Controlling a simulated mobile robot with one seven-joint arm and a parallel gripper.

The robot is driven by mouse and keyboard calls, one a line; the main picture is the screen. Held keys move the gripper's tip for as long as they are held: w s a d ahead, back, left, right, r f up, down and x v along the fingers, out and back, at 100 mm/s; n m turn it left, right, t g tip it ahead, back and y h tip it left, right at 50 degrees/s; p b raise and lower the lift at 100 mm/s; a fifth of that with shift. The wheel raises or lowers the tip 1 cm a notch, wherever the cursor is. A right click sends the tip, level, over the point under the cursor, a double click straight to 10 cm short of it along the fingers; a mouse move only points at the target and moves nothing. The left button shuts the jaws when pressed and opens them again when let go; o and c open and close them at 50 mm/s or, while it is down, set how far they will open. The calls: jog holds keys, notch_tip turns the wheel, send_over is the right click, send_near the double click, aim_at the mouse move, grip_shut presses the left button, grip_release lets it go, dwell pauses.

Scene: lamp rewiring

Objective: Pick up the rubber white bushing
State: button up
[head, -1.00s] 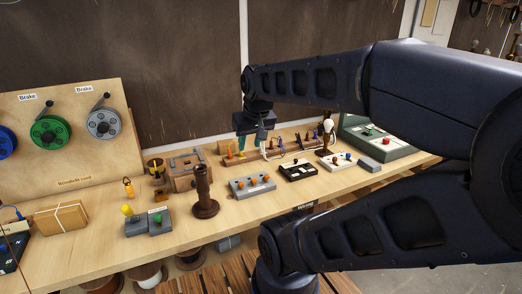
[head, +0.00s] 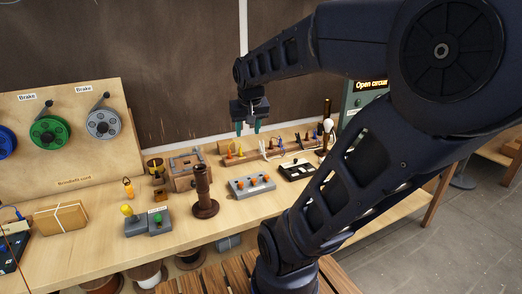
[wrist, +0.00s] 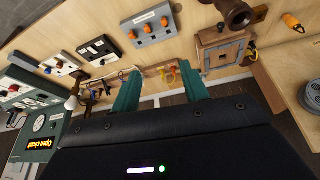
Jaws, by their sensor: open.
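My gripper (head: 248,128) is open and empty, with its teal fingers pointing down above the back of the workbench. In the wrist view the two fingers (wrist: 159,72) are spread apart with nothing between them. I cannot clearly pick out the white bushing. A black block (head: 298,170) with small white pieces on it lies on the bench, right of and below my gripper in the head view. It also shows in the wrist view (wrist: 97,48), left of the fingers. The pieces are too small to identify.
A wooden rack (head: 276,147) with coloured pieces runs along the back of the bench. A grey block with orange knobs (head: 252,184), a dark brown post (head: 203,193) and a wooden frame box (head: 186,169) stand nearby. My arm hides the bench's right part.

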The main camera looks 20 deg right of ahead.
jog(key=w+d+f+m, duration=0.15)
jog(key=w+d, duration=0.25)
jog(key=w, duration=0.6)
jog(key=m+g+h, duration=0.1)
jog(key=m+h, duration=0.1)
jog(key=m, duration=0.4)
send_near(261, 145)
jog(key=shift+x, duration=4.95)
jog(key=shift+a, duration=0.1)
grip_shut()
